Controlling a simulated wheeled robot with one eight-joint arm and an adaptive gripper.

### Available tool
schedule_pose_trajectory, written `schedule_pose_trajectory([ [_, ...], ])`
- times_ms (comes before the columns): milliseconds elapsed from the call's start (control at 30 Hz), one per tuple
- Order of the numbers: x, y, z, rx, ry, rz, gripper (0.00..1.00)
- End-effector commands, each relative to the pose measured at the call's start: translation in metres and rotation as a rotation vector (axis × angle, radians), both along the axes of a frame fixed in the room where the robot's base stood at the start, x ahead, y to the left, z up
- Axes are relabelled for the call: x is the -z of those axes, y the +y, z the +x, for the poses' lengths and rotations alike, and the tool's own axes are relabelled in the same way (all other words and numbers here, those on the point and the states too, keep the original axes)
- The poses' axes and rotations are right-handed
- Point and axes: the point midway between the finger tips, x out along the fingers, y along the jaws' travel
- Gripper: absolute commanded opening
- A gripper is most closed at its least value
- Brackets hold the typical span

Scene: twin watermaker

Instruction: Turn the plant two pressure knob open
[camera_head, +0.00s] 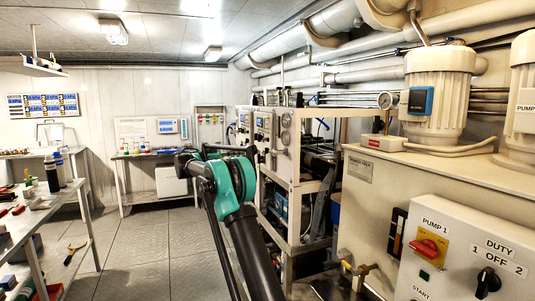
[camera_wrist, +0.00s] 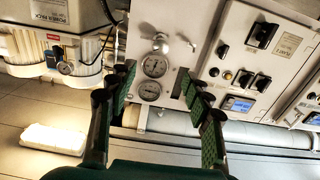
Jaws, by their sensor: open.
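In the wrist view a grey panel carries two round pressure gauges (camera_wrist: 155,66), one above the other. A metal knob or valve handle (camera_wrist: 160,44) sits just above them, and I cannot read any label that says which plant it belongs to. My gripper (camera_wrist: 158,80) is open and empty, its two green-padded fingers on either side of the gauges in the picture. The knob appears beyond the fingertips, with nothing touching it. In the head view the panel rack (camera_head: 265,135) stands past my arm, and my gripper cannot be made out there.
A control panel (camera_wrist: 255,60) with switches and a small display is right of the gauges. A horizontal pipe (camera_wrist: 190,124) runs below. The pump cabinet (camera_head: 385,190) stands at right in the head view, a workbench (camera_head: 85,225) at left. Open floor (camera_head: 145,245) lies between.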

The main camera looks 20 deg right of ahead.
Motion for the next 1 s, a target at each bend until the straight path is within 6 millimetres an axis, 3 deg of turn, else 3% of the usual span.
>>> schedule_pose_trajectory([
  [267, -0.001, -0.029, 0.001, 0.005, -0.008, -0.006, 0.5],
  [700, -0.001, -0.117, 0.004, 0.004, -0.006, -0.005, 0.5],
  [1000, -0.001, -0.162, 0.006, 0.002, -0.006, -0.005, 0.5],
])
